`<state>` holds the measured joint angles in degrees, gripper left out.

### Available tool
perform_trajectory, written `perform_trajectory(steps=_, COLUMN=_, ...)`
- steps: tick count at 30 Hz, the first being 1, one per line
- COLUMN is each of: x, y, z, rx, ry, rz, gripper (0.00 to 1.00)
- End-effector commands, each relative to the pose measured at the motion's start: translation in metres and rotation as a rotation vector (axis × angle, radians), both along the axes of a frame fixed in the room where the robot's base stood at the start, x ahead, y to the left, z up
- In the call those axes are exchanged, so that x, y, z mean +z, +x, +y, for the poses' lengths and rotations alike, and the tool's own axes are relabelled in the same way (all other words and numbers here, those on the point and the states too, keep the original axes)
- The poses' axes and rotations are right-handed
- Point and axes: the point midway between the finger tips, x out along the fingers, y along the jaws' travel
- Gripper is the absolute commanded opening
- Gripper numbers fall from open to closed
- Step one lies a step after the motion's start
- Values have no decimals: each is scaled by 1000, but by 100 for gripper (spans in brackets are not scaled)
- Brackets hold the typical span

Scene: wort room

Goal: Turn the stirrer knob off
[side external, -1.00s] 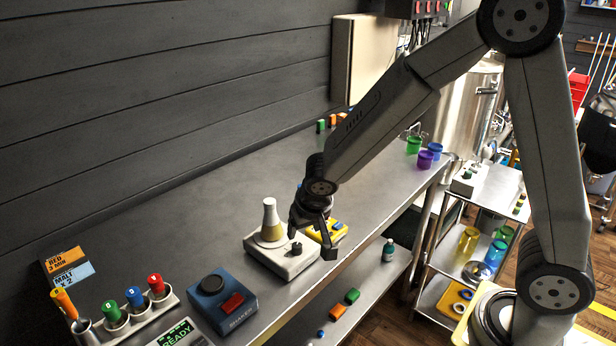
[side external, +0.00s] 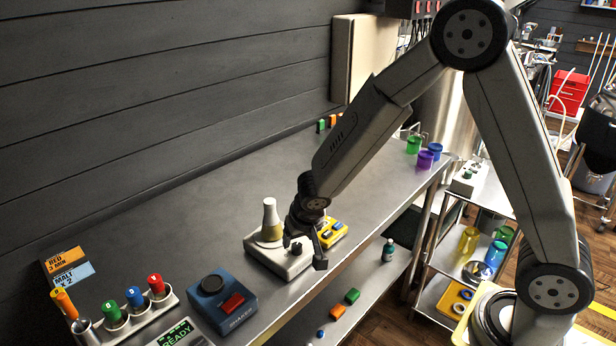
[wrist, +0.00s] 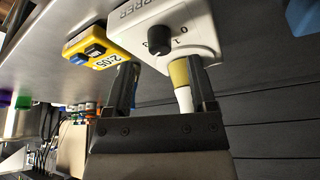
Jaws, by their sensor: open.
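The white stirrer (side external: 262,259) stands on the steel bench with a flask (side external: 270,212) on it, holding yellowish liquid. Its dark round knob (wrist: 159,40) shows in the wrist view, beside printed 0 and 1 marks. I cannot clearly tell which mark its pointer faces. My gripper (side external: 305,252) is just above the knob end of the stirrer, jaws apart. In the wrist view my gripper (wrist: 160,80) has the knob beyond its fingertips, roughly between them across the picture. Nothing is held, and I see no contact with the knob.
A yellow timer (wrist: 97,50) with blue buttons is close beside the stirrer. A blue shaker (side external: 213,318) and a rack of coloured-cap tubes (side external: 137,325) stand towards the front left.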

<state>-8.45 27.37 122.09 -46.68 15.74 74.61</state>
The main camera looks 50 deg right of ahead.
Motion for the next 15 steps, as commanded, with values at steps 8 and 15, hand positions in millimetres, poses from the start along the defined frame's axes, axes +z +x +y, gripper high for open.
perform_trajectory(steps=8, x=-23, y=8, z=-4, rx=1, ry=-1, rz=1, gripper=72)
perform_trajectory(steps=15, x=-31, y=12, z=-5, rx=0, ry=0, rz=0, gripper=72)
